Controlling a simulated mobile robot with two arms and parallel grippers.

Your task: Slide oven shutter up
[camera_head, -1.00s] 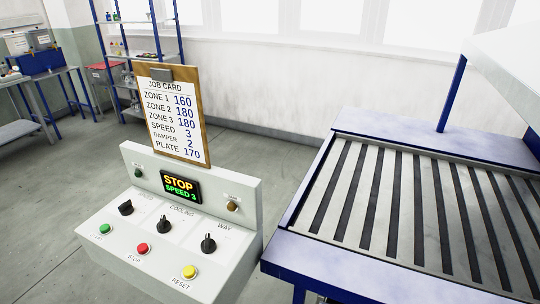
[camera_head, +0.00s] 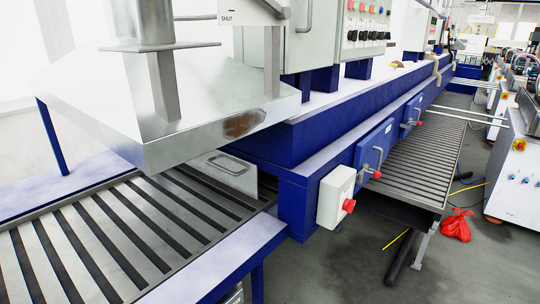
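The oven shutter (camera_head: 226,171) is a pale metal plate with a bar handle (camera_head: 226,164), across the oven mouth at the end of the slatted conveyor (camera_head: 100,235). It stands low, with its lower edge near the slats. The silvery sloped hood (camera_head: 210,100) hangs in front of and above it and hides part of its upper left. A small sign reading SHUT (camera_head: 231,18) is near the top. Neither of my grippers is in view.
Blue doors with handles (camera_head: 373,155) line the side. A lower slatted conveyor (camera_head: 430,150) runs along the right. A red bag (camera_head: 457,225) lies on the floor. Grey floor is open at lower right.

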